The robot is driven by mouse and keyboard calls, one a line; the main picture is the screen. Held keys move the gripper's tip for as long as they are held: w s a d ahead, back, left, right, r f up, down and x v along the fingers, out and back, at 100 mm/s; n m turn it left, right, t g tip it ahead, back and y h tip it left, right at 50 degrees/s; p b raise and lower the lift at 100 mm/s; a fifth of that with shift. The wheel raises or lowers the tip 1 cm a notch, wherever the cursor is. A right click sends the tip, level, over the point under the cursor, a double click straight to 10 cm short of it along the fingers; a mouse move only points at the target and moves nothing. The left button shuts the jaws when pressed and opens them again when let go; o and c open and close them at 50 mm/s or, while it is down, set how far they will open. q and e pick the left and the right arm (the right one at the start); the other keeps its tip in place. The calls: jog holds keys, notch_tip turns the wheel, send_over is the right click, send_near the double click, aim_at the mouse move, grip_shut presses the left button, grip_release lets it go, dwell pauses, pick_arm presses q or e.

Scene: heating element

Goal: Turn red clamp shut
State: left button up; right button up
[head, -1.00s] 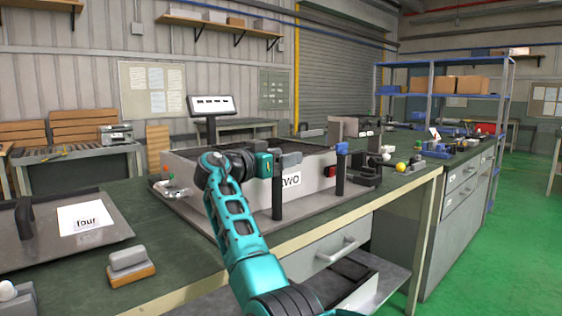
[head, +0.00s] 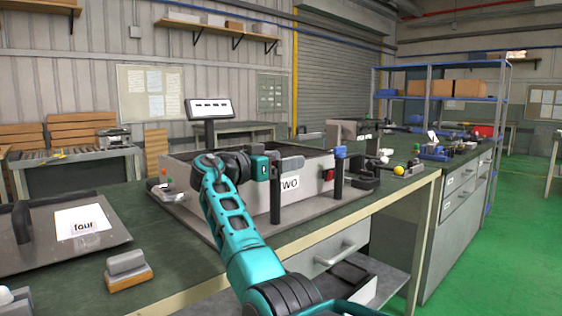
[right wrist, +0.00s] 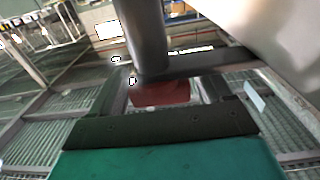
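The grey box labelled TWO (head: 312,186) stands on the bench. A dark upright post (head: 276,196) stands at its front, with a grey block (head: 291,164) near its top. My right gripper (head: 272,166) is at the top of this post and hides part of it. In the right wrist view the red clamp part (right wrist: 160,93) sits between the two fingers of my right gripper (right wrist: 161,100), below a dark post. A narrow gap seems to show beside the red part, so the fingers look open around it. Contact is unclear. My left gripper is out of view.
A second post with a blue top (head: 340,152) stands to the right, near a red piece (head: 328,174) on the box. A panel labelled four (head: 110,232) and a small block (head: 127,268) lie on the bench at left.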

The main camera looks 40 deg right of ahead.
jog(key=shift+a, duration=0.1)
jog(key=s+a+p, duration=0.1)
jog(key=a, duration=1.1)
jog(key=shift+a, duration=0.4)
